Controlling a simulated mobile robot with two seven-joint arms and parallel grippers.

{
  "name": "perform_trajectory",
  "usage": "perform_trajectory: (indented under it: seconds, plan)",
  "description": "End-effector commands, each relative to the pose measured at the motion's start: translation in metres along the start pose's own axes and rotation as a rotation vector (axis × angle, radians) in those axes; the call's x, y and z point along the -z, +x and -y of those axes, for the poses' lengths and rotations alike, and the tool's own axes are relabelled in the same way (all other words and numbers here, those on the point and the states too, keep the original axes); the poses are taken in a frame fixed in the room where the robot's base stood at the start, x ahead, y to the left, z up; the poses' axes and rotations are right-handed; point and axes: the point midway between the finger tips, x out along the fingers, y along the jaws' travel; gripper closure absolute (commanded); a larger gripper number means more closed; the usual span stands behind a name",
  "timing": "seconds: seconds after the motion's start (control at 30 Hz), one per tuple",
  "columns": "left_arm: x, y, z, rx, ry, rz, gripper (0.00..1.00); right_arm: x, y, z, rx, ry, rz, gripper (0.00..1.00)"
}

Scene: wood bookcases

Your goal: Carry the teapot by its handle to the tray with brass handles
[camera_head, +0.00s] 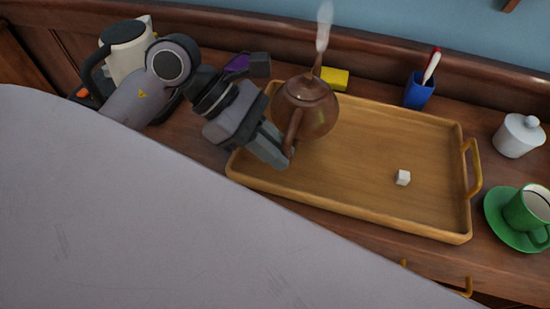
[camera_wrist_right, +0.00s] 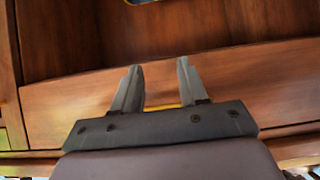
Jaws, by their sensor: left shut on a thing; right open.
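A brown teapot (camera_head: 309,104) with steam at its spout is over the left end of the wooden tray (camera_head: 352,205). I cannot tell whether its base touches the tray. My left gripper (camera_head: 287,152) is shut on the teapot's handle (camera_head: 294,130), on the near side of the pot. The tray's brass handle (camera_head: 474,167) shows at the right end; the left end is partly hidden by my arm and the teapot. My right gripper (camera_wrist_right: 160,90) is open and empty in the right wrist view, in front of wooden furniture.
A cream kettle (camera_head: 126,50) is at the left.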

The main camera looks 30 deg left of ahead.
Motion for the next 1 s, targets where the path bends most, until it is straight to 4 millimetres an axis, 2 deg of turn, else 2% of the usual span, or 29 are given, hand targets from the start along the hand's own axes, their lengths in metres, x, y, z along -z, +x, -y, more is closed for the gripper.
perform_trajectory:
  seconds: [0.23,0.67,0.7,0.73,0.77,1.0]
  plan:
    - [0.021,0.021,0.0,-0.002,0.002,0.004,1.0,-0.001,0.002,0.0,0.0,0.0,-0.001,0.57]
    - [0.027,0.025,0.0,-0.003,0.004,0.002,1.0,-0.005,0.005,0.0,0.0,0.002,0.0,0.57]
    - [0.026,0.025,0.001,0.001,-0.001,-0.001,0.72,-0.004,0.004,0.0,0.001,0.003,0.001,0.57]
    - [0.026,0.025,0.001,0.001,-0.001,-0.001,0.62,-0.003,0.004,0.0,0.001,0.003,0.001,0.57]
    - [0.026,0.025,0.001,0.001,-0.001,-0.001,0.59,-0.003,0.004,0.0,0.001,0.003,0.0,0.57]
    - [0.026,0.024,0.001,0.002,-0.001,-0.001,0.59,-0.001,0.003,0.0,0.001,0.003,-0.004,0.57]
